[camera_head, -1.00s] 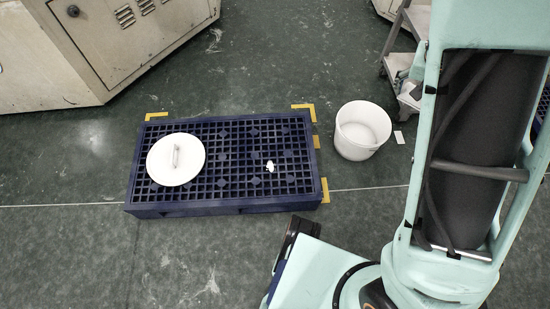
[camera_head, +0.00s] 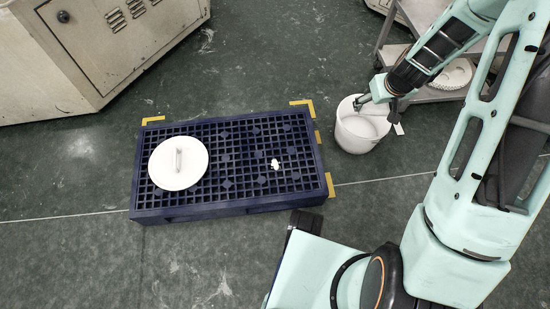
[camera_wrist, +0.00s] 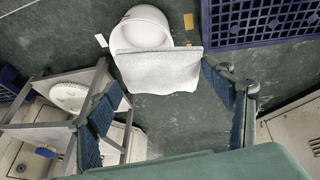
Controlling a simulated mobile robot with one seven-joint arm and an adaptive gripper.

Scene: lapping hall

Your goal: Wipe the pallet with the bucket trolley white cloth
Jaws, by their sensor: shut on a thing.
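My gripper (camera_wrist: 158,88) is shut on the white cloth (camera_wrist: 160,70), which spans between its two blue-padded fingers in the wrist view. In the head view my gripper (camera_head: 376,99) is above or beside the white bucket (camera_head: 352,135), and I cannot make out the cloth there. The dark blue grid pallet (camera_head: 232,203) lies on the floor left of the bucket, its corner also in the wrist view (camera_wrist: 225,42). A small white blob (camera_head: 275,164) is on the pallet's right half. The grey trolley (camera_head: 398,55) stands at the upper right, partly hidden by my arm.
A round white lid with a handle (camera_head: 178,163) lies on the pallet's left half. A toothed white disc (camera_head: 452,74) rests on the trolley. A beige cabinet (camera_head: 110,50) fills the upper left. Yellow corner marks border the pallet.

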